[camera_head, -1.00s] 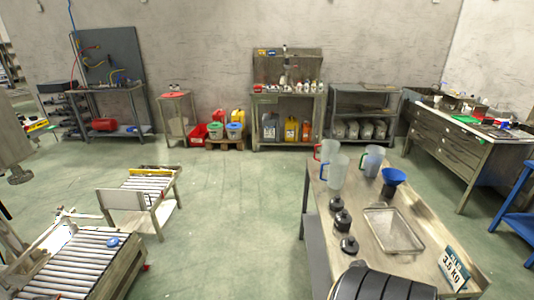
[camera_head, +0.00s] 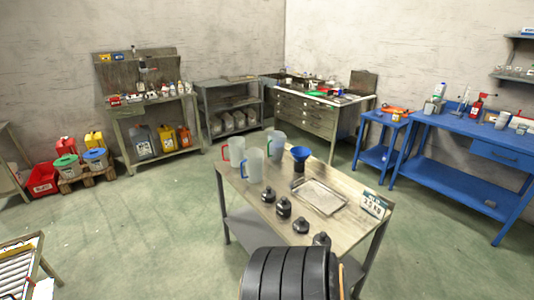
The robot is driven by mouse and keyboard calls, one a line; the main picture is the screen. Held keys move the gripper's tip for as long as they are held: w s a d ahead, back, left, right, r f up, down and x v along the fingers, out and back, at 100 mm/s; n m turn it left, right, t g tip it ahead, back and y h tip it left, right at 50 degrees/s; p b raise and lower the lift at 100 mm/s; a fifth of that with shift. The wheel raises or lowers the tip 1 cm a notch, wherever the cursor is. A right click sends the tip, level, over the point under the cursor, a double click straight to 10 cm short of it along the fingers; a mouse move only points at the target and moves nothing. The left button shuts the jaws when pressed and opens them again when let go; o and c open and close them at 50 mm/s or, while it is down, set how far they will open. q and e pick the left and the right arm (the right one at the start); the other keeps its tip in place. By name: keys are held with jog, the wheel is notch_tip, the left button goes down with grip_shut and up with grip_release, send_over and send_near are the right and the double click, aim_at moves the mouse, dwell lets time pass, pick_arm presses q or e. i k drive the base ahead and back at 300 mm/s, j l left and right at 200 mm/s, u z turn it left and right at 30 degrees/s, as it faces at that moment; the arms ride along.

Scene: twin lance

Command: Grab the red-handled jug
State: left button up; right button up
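The red-handled jug (camera_head: 237,149) is a translucent jug standing upright at the far left end of the wooden-topped table (camera_head: 345,178). Its red handle points left. A translucent jug with a blue handle (camera_head: 255,162) stands just in front of it and to its right, overlapping its edge. A third translucent jug with a darker handle (camera_head: 278,144) stands behind to the right. Neither of my grippers is in view.
The green floor left of the table is clear.

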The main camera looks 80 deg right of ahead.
aim_at(236, 145)
jog(key=i+l+z, duration=0.15)
jog(key=z, duration=0.3)
jog(key=i+z, duration=0.35)
jog(key=z, duration=0.15)
jog(key=i+z, duration=0.25)
jog(key=z, duration=0.2)
